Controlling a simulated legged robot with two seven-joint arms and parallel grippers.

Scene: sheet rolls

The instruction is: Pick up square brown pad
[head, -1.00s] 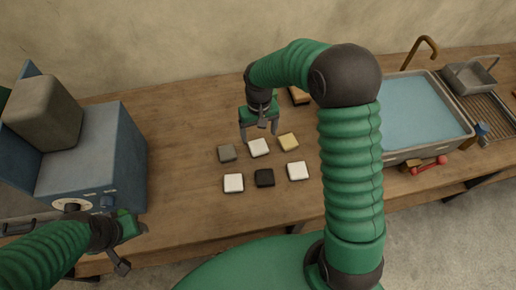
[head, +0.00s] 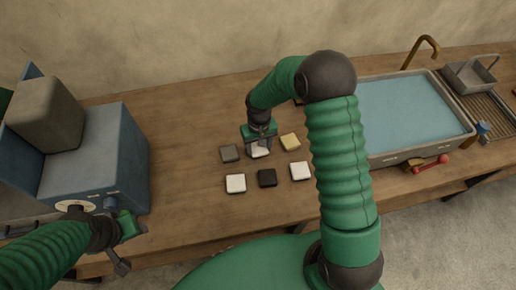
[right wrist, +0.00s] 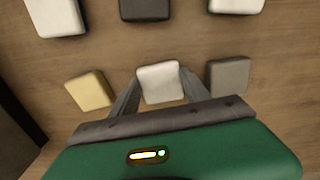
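Several small square pads lie in two rows on the table. The front row holds a white pad (head: 236,183), a very dark, black or dark brown pad (head: 267,178) and another white pad (head: 300,171). The back row holds a grey-brown pad (head: 229,153), a white pad (right wrist: 160,82) and a yellow pad (head: 290,142). My right gripper (head: 260,152) is down at the back-row white pad, its fingers on either side of it; contact is unclear. The right wrist view also shows the grey-brown pad (right wrist: 229,75) beside one finger. My left gripper (head: 132,247) is open and empty, away from the pads.
A blue machine (head: 95,160) stands on the wooden table (head: 190,120) at the left. A basin of water (head: 408,158), a brass tap (head: 425,45) and a red-handled tool (head: 432,164) are at the right. Table space left of the pads is clear.

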